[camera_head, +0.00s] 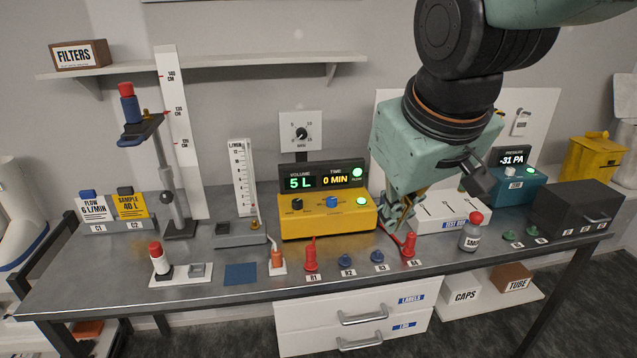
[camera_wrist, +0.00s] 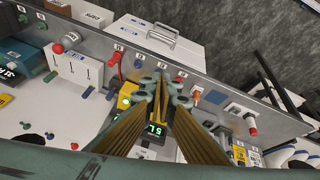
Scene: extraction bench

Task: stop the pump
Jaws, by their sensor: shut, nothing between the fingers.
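The yellow pump unit (camera_head: 300,224) stands mid-bench with a dark display panel (camera_head: 322,164) reading volume 5 L and time 0 min. A green lamp (camera_head: 357,172) on the panel is lit. The unit's front has a black knob (camera_head: 297,204), a blue knob (camera_head: 332,201) and a lit green button (camera_head: 361,197). My gripper (camera_head: 398,222) is shut and empty, just right of the unit and above the bench near the red R4 piece (camera_head: 409,245). In the wrist view my closed fingers (camera_wrist: 163,88) cover part of the unit; its 5 L display (camera_wrist: 156,130) shows between them.
Red R1 (camera_head: 311,256) and blue R2 (camera_head: 346,263) and R3 (camera_head: 377,258) pieces line the front edge. A white box (camera_head: 446,216), a grey jar (camera_head: 470,235) and a teal pressure unit (camera_head: 517,190) stand to the right. A flow meter (camera_head: 243,180) stands left of the pump.

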